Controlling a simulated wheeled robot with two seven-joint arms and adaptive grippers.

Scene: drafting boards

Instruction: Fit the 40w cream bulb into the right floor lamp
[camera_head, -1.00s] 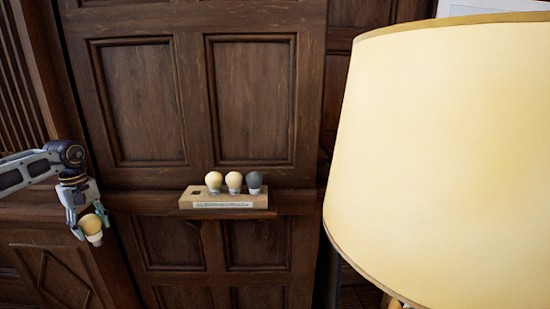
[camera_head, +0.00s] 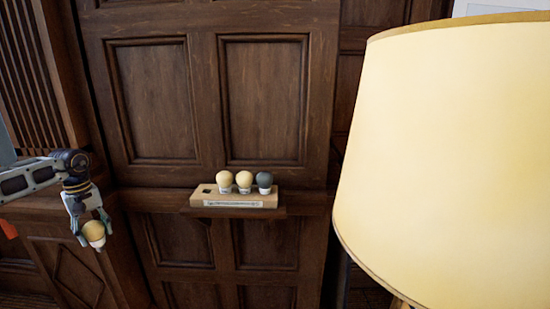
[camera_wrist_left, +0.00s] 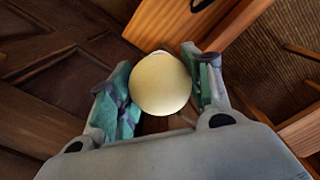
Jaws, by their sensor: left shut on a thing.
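A cream bulb (camera_head: 94,231) with a white base is held in my left gripper (camera_head: 90,229) at the left of the head view, its base pointing down and slightly right. In the left wrist view the round cream bulb (camera_wrist_left: 160,84) sits between the two green-padded fingers of my left gripper (camera_wrist_left: 158,88); the bulb's base is mostly hidden there. A lamp with a large cream shade (camera_head: 450,165) fills the right of the head view; its socket is hidden. Any wattage marking on the held bulb cannot be read. My right gripper is out of view.
A wooden rack (camera_head: 234,200) on a ledge holds two cream bulbs (camera_head: 244,180) and a dark grey bulb (camera_head: 264,180), with one empty slot at its left. Dark panelled wood (camera_head: 165,100) stands behind. Open space lies between the held bulb and the shade.

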